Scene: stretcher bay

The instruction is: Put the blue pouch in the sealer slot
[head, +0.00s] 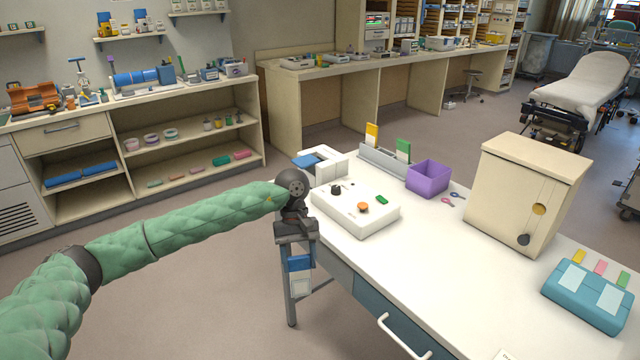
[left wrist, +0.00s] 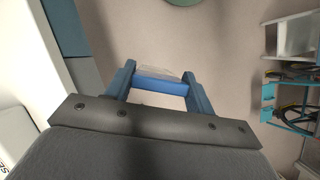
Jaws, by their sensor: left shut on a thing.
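My left gripper (head: 298,250) is shut on the blue pouch (head: 300,282), which has a blue top and a pale, clear-looking lower part. The pouch hangs upright below the fingers, off the left edge of the white table and above the floor. In the left wrist view the blue band of the pouch (left wrist: 160,87) lies between the two fingertips (left wrist: 160,92). The white sealer (head: 352,212), with a black knob, an orange button and a green mark, sits on the table right of the gripper. I cannot make out its slot clearly. My right gripper is not in view.
A white holder with a blue top (head: 322,166), a rack with yellow and green cards (head: 384,160) and a purple bin (head: 428,178) stand behind the sealer. A beige cabinet (head: 525,195) and teal box (head: 588,295) are at the right. The table front (head: 440,270) is mostly clear.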

